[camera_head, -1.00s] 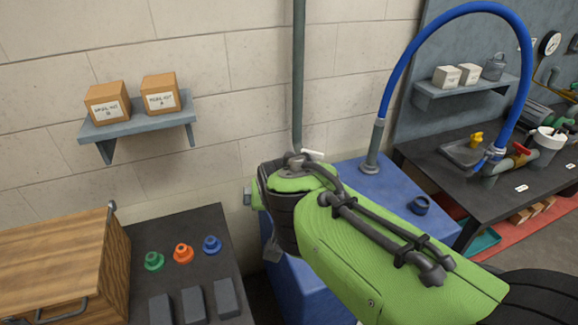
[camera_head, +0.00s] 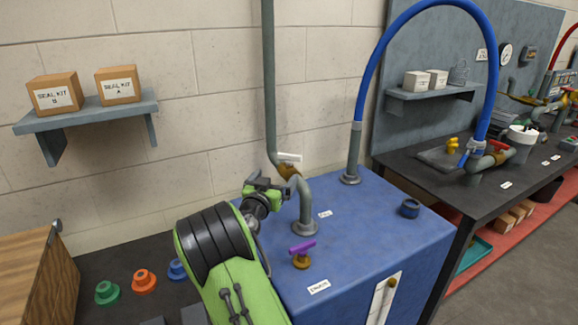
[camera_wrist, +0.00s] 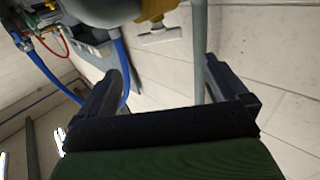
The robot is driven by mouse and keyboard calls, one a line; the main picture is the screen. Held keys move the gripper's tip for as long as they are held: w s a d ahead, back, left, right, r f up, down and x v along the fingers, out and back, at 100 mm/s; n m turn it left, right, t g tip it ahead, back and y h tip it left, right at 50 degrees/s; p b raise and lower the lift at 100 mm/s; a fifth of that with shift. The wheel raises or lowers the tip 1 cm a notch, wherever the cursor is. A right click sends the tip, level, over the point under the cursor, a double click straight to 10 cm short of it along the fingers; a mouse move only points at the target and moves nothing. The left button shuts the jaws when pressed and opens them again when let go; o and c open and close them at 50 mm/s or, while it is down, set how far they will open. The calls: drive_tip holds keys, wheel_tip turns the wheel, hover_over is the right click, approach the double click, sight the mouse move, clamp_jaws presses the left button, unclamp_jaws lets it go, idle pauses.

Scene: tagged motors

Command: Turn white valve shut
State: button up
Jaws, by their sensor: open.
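The white valve handle (camera_head: 289,157) is a flat lever on a brass valve body (camera_head: 288,171). It sits where a grey vertical pipe (camera_head: 269,85) meets a bent pipe (camera_head: 305,208) rising from the blue tank. My gripper (camera_head: 266,187) is below and left of the valve, apart from it. In the wrist view the gripper (camera_wrist: 165,72) is open with nothing between its fingers. The white handle (camera_wrist: 160,36) shows beyond the fingertips, with the brass body partly cut off at the top edge.
The blue tank (camera_head: 390,225) also carries a purple-handled valve (camera_head: 302,247), a dark blue ring (camera_head: 410,208) and a blue hose (camera_head: 366,85). A wall shelf (camera_head: 85,115) holds two seal-kit boxes. A dark workbench (camera_head: 510,185) stands at the right.

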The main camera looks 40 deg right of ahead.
sight(289, 158)
drive_tip(key=x, duration=1.4)
drive_tip(key=shift+d+r+p, duration=0.1)
drive_tip(key=shift+d+p, duration=0.1)
drive_tip(key=shift+p, duration=0.1)
drive_tip(key=c, duration=0.7)
